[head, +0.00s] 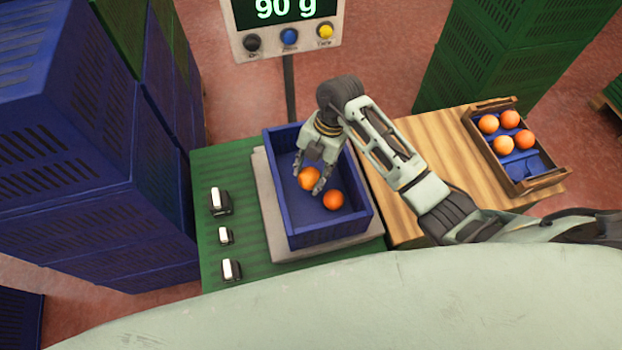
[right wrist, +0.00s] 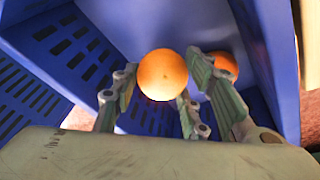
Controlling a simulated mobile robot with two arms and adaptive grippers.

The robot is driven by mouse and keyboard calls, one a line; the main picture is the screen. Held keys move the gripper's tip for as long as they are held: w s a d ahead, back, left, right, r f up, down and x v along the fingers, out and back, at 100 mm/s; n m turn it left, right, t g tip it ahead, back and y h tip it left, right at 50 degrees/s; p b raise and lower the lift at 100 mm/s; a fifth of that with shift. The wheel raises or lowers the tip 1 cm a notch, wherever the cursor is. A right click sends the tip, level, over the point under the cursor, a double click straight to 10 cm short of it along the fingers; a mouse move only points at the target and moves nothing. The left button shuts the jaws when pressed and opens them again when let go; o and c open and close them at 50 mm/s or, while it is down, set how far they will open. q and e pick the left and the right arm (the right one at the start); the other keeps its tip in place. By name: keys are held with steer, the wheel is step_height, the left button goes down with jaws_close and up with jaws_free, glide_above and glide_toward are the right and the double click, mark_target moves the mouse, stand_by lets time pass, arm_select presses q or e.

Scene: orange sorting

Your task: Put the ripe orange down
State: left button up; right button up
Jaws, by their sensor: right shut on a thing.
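My right gripper (head: 310,174) is inside the blue crate (head: 308,241) on the scale, shut on an orange (head: 309,178). In the right wrist view the held orange (right wrist: 162,75) sits between the fingers (right wrist: 160,95). Whether it touches the crate floor I cannot tell. A second, redder orange (head: 333,199) lies in the crate just right of and nearer than the held one; it shows partly behind a finger in the right wrist view (right wrist: 224,66). My left gripper is not in view.
The scale display (head: 288,12) reads 90 g. Three white-and-black weights (head: 220,201) stand on the green table (head: 205,270). On the wooden table (head: 440,135), a wooden box (head: 520,187) holds several oranges. Blue crates (head: 80,190) are stacked left, green crates (head: 500,60) at the back right.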

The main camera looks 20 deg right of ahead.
mark_target(311, 180)
steer(key=shift+f, duration=1.85)
steer(key=shift+f, duration=0.2)
steer(key=o, duration=0.9)
steer(key=shift+r, duration=0.15)
steer(key=v, duration=1.2)
steer(key=shift+r, duration=0.1)
